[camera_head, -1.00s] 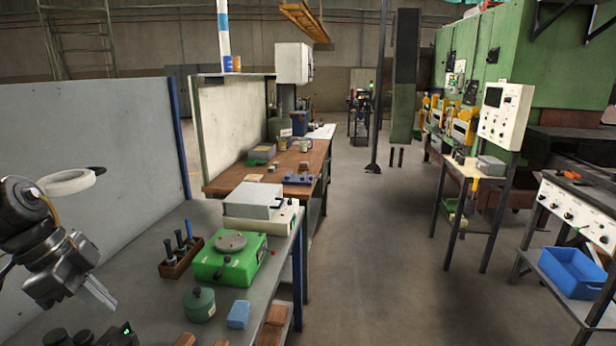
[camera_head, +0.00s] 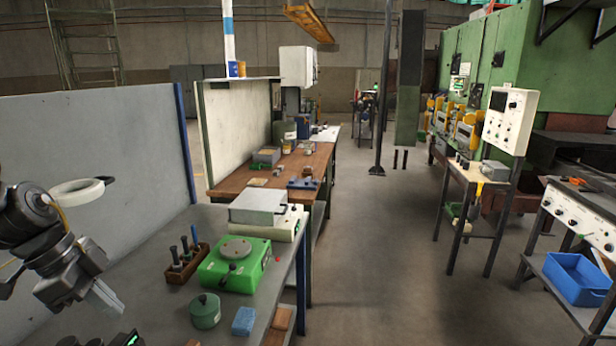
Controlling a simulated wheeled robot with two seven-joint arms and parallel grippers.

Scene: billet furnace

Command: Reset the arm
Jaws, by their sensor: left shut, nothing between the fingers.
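My left arm comes in from the left edge. My left gripper (camera_head: 104,297) is shut and empty, with its fingers pointing down and to the right above the grey bench (camera_head: 228,328). It is apart from the things on the bench. My right gripper is not in the picture.
On the grey bench stand a green device (camera_head: 234,264), a green round pot (camera_head: 205,311), a blue block (camera_head: 243,321), a wooden tool holder (camera_head: 187,264) and a grey box (camera_head: 258,206). A grey panel (camera_head: 95,150) stands behind. The floor (camera_head: 380,260) is clear at centre right.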

